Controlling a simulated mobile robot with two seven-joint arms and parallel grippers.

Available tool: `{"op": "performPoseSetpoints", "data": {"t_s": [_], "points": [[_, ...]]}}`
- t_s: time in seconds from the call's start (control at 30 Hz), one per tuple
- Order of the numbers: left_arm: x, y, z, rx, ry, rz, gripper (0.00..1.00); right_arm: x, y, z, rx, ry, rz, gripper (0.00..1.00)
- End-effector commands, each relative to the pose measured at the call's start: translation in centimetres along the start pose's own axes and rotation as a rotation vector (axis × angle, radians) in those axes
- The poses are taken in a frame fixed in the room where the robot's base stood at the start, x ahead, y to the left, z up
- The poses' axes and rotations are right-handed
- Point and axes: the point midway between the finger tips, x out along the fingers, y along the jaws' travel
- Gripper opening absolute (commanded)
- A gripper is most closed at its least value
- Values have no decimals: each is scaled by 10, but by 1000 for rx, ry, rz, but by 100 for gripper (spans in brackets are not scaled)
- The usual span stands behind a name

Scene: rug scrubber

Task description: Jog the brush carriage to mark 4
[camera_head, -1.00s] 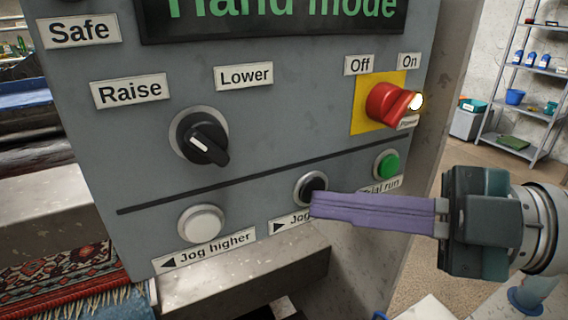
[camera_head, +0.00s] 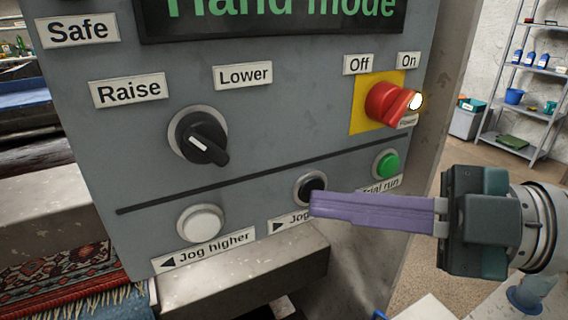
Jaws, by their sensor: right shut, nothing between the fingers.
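The grey control panel (camera_head: 260,120) fills the middle of the view. A white button (camera_head: 201,222) sits above the "Jog higher" label (camera_head: 208,247). My right gripper (camera_head: 314,204) is shut and empty, its purple fingers pointing left. Their tips overlap the lower edge of the black button; I cannot tell whether they touch or press it. The brush carriage and mark 4 cannot be made out. My left gripper is not in view.
The black selector knob (camera_head: 202,138) is below the "Raise" and "Lower" labels. A red power switch (camera_head: 392,103) is on a yellow plate, and a green button (camera_head: 387,165) is above "Trial run". The display (camera_head: 280,18) reads "Hand mode". A patterned rug (camera_head: 60,268) lies lower left.

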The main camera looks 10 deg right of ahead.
Motion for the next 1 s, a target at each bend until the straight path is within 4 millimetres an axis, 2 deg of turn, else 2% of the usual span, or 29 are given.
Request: {"op": "performPoseSetpoints", "data": {"t_s": [0.87, 1.0], "points": [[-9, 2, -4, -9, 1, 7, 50, -12, -9, -9, 1, 0, 0, 0], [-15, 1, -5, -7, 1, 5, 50, -20, -14, -16, 4, -1, -1, 0]]}}
